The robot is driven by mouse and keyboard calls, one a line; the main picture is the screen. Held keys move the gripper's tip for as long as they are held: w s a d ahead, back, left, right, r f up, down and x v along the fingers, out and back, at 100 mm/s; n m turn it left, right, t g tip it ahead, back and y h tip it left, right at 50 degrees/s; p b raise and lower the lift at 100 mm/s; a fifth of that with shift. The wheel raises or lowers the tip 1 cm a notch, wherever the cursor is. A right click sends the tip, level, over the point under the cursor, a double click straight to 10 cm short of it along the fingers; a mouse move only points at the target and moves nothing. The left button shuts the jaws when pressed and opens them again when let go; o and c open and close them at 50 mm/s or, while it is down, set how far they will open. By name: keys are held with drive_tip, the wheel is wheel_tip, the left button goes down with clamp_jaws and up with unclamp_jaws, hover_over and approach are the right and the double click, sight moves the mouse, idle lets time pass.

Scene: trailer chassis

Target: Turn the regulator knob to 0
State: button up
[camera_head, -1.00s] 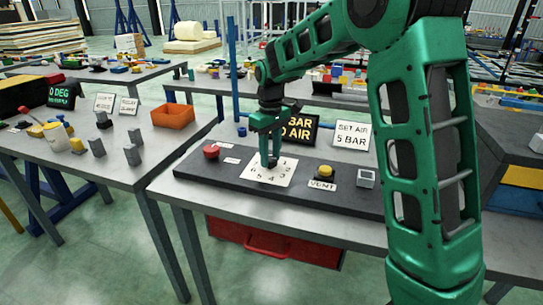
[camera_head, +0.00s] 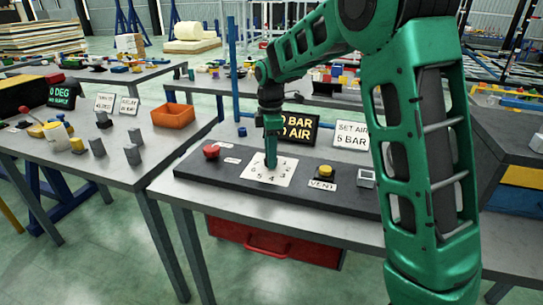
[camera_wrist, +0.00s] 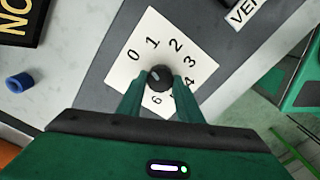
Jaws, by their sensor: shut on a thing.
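The dark round regulator knob (camera_wrist: 159,78) sits on a white dial card (camera_wrist: 125,72) with numbers around it. In the wrist view 0, 1, 2, 3, 4 and 6 can be read, 4 partly covered; 5 is hidden by a finger. A small light mark shows on the knob's upper left part, roughly towards the 0 side; its exact reading is hard to tell. My gripper (camera_wrist: 160,90) is shut on the knob, one finger on each side. In the head view my gripper (camera_head: 271,162) points down over the card (camera_head: 254,173) and hides the knob.
The dark panel (camera_head: 217,176) also carries a red button (camera_head: 211,151), a yellow button (camera_head: 326,171) by a VENT label (camera_head: 321,185), and a small grey box (camera_head: 366,178). Behind stand a black display (camera_head: 303,131) and a "SET AIR 5 BAR" sign (camera_head: 351,134).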

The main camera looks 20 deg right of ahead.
drive_tip(key=shift+s+d+f+n, duration=0.1)
drive_tip(key=shift+d+n, duration=0.05)
drive_tip(key=shift+n, duration=1.45)
drive_tip(key=o, duration=1)
drive_tip(key=shift+d, duration=0.1)
drive_tip(key=shift+o, duration=0.2)
wheel_tip(320, 180, up, 11)
